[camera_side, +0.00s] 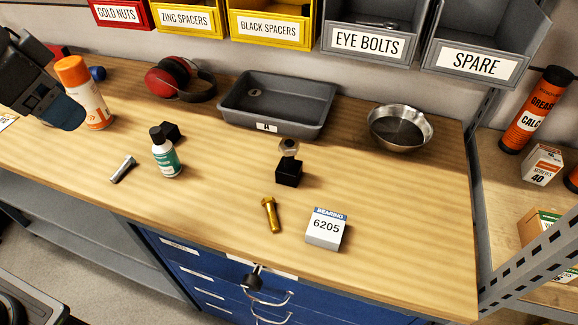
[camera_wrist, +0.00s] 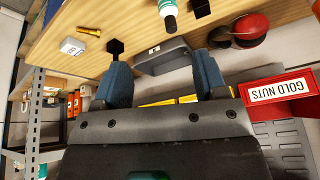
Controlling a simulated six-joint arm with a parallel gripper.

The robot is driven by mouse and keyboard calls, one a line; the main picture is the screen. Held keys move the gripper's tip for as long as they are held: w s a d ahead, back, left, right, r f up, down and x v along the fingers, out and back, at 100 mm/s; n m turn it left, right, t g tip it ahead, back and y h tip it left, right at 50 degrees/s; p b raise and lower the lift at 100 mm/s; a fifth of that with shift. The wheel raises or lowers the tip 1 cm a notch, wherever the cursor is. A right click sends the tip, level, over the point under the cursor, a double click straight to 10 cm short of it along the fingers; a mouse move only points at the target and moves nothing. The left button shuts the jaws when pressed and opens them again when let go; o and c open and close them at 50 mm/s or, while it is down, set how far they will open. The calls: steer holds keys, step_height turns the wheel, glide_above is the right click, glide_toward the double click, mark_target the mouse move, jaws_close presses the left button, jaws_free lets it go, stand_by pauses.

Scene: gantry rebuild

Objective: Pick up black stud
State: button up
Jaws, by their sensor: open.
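A dark grey, bolt-like piece (camera_side: 123,169) lies on the bench at the left in the side view, left of the green-and-white bottle (camera_side: 164,153). It is the nearest match to a black stud, though its colour looks grey. I do not see it in the wrist view. My gripper (camera_side: 62,112) is above the bench's left side, up and left of this piece, beside the orange spray can (camera_side: 83,93). In the wrist view my gripper (camera_wrist: 161,62) shows two blue fingers wide apart, with nothing held.
A grey tray (camera_side: 228,105), steel bowl (camera_side: 424,136) and red earmuffs (camera_side: 168,80) are behind. Bins (camera_side: 268,30) hang above. The front left is clear.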

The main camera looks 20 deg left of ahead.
steer(key=w+d+r+m+g+h, duration=0.1)
steer(key=w+d+m+g, duration=0.1)
steer(key=w+d+m, duration=0.7)
steer(key=m+g+h, duration=0.1)
steer(key=m+g, duration=0.1)
steer(key=m, duration=0.2)
glide_toward(289, 142)
steer(key=x, duration=0.4)
steer(key=a+x, duration=0.1)
steer(key=x, duration=0.1)
steer(key=shift+w+d+f, duration=0.15)
steer(key=shift+w+f, duration=0.15)
steer(key=shift+f, duration=0.15)
steer(key=shift+s+d+x, duration=0.1)
steer(key=shift+d+x, duration=0.05)
steer(key=shift+x, duration=0.75)
steer(key=shift+s+d+x, duration=0.1)
steer(key=shift+x, duration=0.8)
steer(key=shift+s+d+x, duration=0.15)
steer(key=shift+x, duration=0.8)
steer(key=shift+r, duration=0.1)
jaws_close()
steer(key=shift+r, duration=0.1)
